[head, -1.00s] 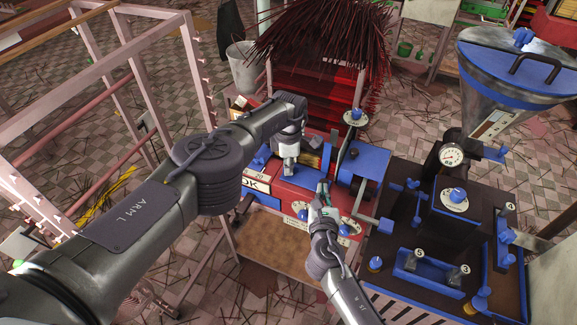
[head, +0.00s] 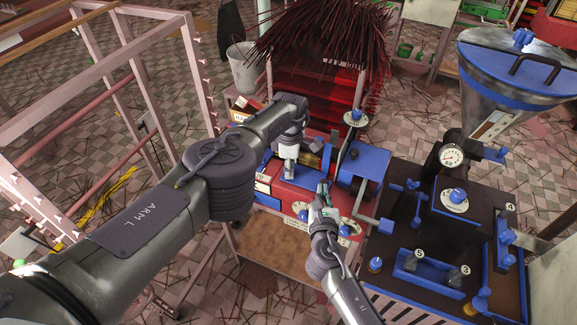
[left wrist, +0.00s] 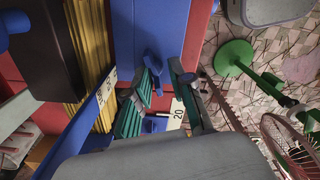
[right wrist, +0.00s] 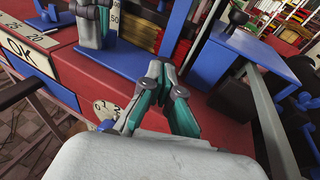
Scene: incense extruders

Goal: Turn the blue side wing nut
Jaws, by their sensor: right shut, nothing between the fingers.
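In the left wrist view a small blue wing nut (left wrist: 153,62) stands out from a blue panel. My left gripper (left wrist: 166,72) is open, its teal-padded fingers apart, with the wing nut at the tip of the left finger. I cannot tell whether they touch. In the head view the left gripper (head: 288,172) is over the front of the red machine (head: 277,190), and its arm hides part of it. My right gripper (head: 323,190) is to its right above the same machine; in the right wrist view its fingers (right wrist: 163,68) are shut and empty.
Dials with blue knobs (head: 302,212) sit along the machine's front. A blue block (head: 362,163) and a dark machine with a gauge (head: 452,156) stand to the right. Incense sticks (head: 320,35) rise behind. A metal rack (head: 150,90) is at the left.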

